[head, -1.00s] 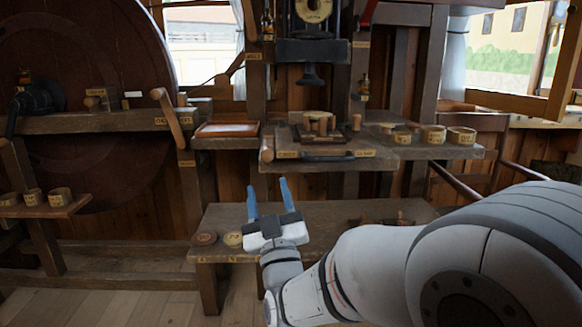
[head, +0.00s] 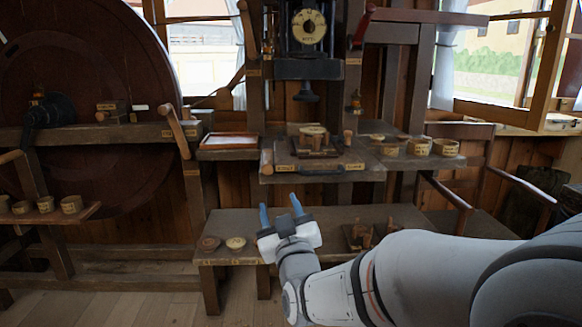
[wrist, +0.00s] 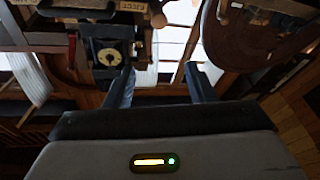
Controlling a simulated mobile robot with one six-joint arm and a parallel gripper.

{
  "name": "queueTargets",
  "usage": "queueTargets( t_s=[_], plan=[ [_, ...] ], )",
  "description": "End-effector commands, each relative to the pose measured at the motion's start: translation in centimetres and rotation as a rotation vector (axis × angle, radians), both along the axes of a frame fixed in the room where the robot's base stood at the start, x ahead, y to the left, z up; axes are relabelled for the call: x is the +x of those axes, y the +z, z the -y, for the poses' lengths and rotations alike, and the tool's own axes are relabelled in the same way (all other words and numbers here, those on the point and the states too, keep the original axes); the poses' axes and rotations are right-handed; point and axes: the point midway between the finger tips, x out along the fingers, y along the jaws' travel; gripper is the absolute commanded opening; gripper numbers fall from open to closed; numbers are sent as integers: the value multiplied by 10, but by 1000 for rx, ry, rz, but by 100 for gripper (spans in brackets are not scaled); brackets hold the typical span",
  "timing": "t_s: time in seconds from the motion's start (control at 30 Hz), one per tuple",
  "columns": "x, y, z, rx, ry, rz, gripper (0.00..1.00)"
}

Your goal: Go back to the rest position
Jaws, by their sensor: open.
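My gripper (head: 282,214) is in the lower middle of the head view, with its two blue fingers apart and nothing between them. It points up and away from me, in front of the low bench. In the wrist view my gripper (wrist: 157,90) shows its two dark fingers spread, with empty air between them. The wrist view looks out at the press with its round dial (wrist: 109,57) and a bright window.
The low bench (head: 300,222) carries two round discs (head: 235,243) at its left and a small rack (head: 362,236) at its right. Above stands a press (head: 308,68) over a worktable (head: 315,172). Several wooden cups (head: 419,146) sit on the right shelf. A large wheel (head: 80,90) stands left.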

Motion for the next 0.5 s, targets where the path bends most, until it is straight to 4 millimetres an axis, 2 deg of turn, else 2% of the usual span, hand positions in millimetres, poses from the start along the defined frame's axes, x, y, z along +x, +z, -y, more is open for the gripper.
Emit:
queueTargets(
  t_s=[0.03,0.27,0.37,0.5],
  plan=[
    [1,13,6,-4,-3,-47,50],
    [-8,31,42,-22,-21,-394,50],
    [-23,34,62,-26,-43,-575,50],
    [-56,41,91,-21,-89,-828,50]
  ],
)
